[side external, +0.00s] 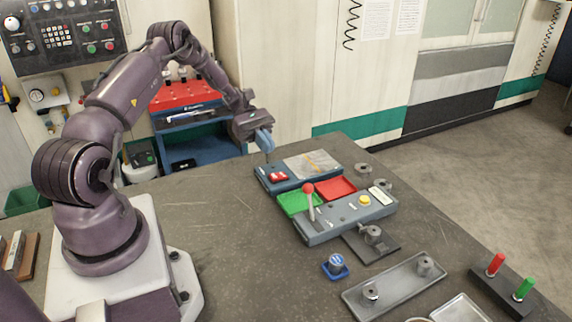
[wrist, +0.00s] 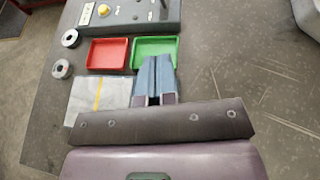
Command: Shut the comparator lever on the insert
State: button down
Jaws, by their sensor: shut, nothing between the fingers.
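The comparator is a long grey box (side external: 345,217) in the side view, with a yellow button (side external: 364,200) and a pale label. Its lever (side external: 309,190) has a red knob and stands roughly upright at the box's left end. In the wrist view, part of the box (wrist: 135,20) shows at the top. Several grey metal cylinders stand around; one (side external: 373,234) sits on a dark plate in front of the box. I cannot tell which is the insert. My gripper (side external: 267,151) is shut and empty, above and behind the lever; its blue fingers (wrist: 155,62) show in the wrist view.
A green tray (side external: 292,207) and a red tray (side external: 340,181) lie between the comparator and a blue-grey panel (side external: 265,183) with red switches. A grey tray (side external: 395,289) holds two cylinders. A blue-based part (side external: 335,266) stands nearby. Red and green pegs (side external: 496,264) stand front right. The table's left-middle is clear.

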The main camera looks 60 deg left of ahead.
send_near(309, 197)
jog(key=f, duration=0.2)
jog(key=shift+w+d+f, duration=0.25)
jog(key=shift+w+d, duration=0.15)
jog(key=shift+w+d+r, duration=0.15)
jog(key=shift+d, duration=0.7)
jog(key=shift+w+d+r, duration=0.15)
jog(key=shift+d+r, duration=0.05)
jog(key=shift+d, duration=0.65)
